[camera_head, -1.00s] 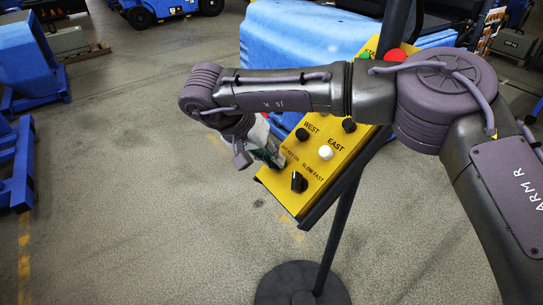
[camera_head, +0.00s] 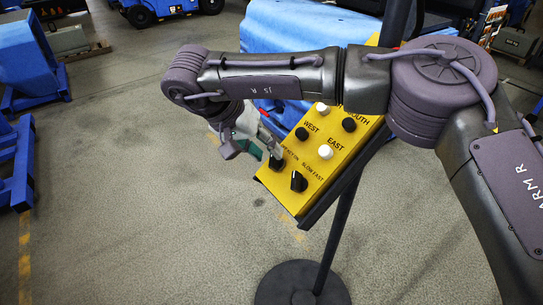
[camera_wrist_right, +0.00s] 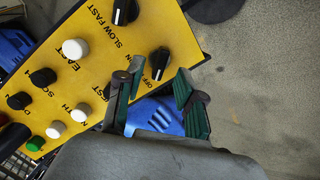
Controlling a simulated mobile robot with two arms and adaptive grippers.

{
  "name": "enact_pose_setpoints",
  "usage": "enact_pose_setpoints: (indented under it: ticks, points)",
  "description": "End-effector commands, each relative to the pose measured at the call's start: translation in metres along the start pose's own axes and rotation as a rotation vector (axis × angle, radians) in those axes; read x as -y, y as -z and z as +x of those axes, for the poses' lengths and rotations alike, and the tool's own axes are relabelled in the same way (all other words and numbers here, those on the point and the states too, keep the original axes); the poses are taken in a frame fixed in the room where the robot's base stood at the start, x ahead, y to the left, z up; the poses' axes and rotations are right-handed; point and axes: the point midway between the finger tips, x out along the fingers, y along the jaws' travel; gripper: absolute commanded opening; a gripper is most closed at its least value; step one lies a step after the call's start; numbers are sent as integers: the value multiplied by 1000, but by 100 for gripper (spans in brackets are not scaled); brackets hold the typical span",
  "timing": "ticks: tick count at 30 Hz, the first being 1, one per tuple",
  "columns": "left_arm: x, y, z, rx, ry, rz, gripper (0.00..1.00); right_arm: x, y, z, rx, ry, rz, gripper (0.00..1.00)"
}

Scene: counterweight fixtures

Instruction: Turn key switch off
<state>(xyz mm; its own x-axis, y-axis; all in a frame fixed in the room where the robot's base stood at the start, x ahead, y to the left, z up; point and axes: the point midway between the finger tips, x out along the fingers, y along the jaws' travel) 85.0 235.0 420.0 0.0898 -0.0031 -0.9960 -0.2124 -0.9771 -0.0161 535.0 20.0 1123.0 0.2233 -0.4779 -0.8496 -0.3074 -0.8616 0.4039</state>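The key switch is a black knob (camera_head: 276,163) with a white mark, at the lower left of the yellow control panel (camera_head: 343,145) in the head view. In the right wrist view the same knob (camera_wrist_right: 159,63) shows by the lettering "OFF". My right gripper (camera_head: 270,148) is by the panel's left edge, close to the knob. In the right wrist view its green-padded fingers (camera_wrist_right: 161,69) are apart, with the knob in line with the gap between their tips. I see no contact. My left gripper is not in view.
A second black knob (camera_head: 298,182), marked SLOW FAST, is beside the key switch. Black and white push buttons, including a white one (camera_head: 325,152), sit higher up. The panel stands on a pole with a round base (camera_head: 300,284). The floor to its left is clear.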

Motion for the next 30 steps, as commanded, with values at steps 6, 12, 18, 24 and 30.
enact_pose_setpoints:
  ticks: [6, 12, 18, 24, 30]
  points:
    - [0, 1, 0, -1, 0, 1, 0, 1, 0, -49, -2, 1, 0, 38]
    - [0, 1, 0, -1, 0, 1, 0, 0, -1, -76, 0, -2, -1, 38]
    - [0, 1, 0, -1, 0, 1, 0, 0, -1, -84, 3, -2, -2, 38]
    - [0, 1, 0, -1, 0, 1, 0, 0, -1, -84, 2, -2, -2, 38]
    - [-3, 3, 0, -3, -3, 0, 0, 0, -1, -84, 2, -1, -2, 38]
